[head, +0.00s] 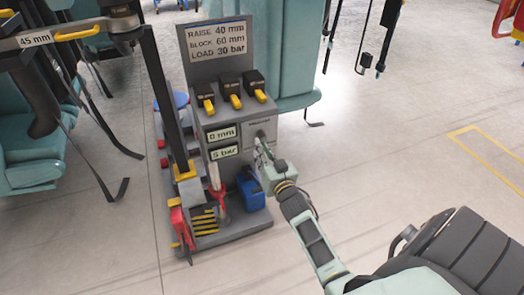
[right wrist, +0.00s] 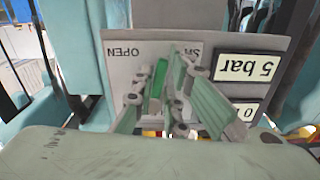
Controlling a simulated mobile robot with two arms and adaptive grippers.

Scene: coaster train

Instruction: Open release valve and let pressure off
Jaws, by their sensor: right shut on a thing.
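The release valve's panel is the light plate on the grey control stand (head: 262,130) in the head view. In the right wrist view the plate (right wrist: 120,75) appears upside down, with OPEN and a partly hidden second word. My right gripper (head: 261,146) reaches it from the front right. In the right wrist view my right gripper (right wrist: 165,90) is shut on the green valve handle (right wrist: 156,80), which stands out from the plate between the words. The fingers hide part of the handle. A display (head: 224,152) reads 5 bar. My left gripper is not in view.
Above are three yellow-tipped levers (head: 234,93) and a sign (head: 217,39) reading RAISE 40 mm, BLOCK 60 mm, LOAD 30 bar. Another display (head: 221,134) reads 0 mm. A blue container (head: 250,192) stands low on the stand. Teal seats (head: 270,45) stand behind.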

